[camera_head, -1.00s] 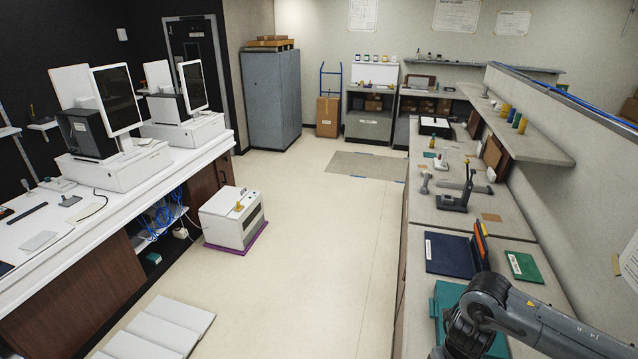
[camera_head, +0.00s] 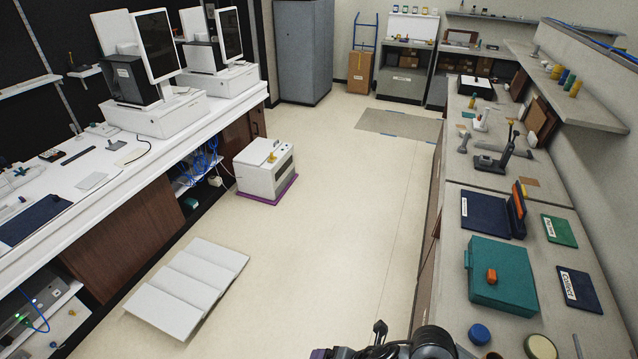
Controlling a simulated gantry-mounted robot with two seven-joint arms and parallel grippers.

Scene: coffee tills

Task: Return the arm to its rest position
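Part of my own arm, with a round grey joint, shows at the bottom edge. Dark parts that look like my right gripper (camera_head: 380,338) reach left from it, over the floor just left of the right counter. They are cut off by the edge, so I cannot tell whether the fingers are open or shut, or if they hold anything. My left gripper is out of view.
The right counter (camera_head: 452,262) bears a teal case (camera_head: 502,274) with an orange item on top, dark blue and green panels, and small round pots. A white folded panel (camera_head: 187,285) lies on the floor. A white box unit (camera_head: 264,168) stands by the left counter. The middle floor is clear.

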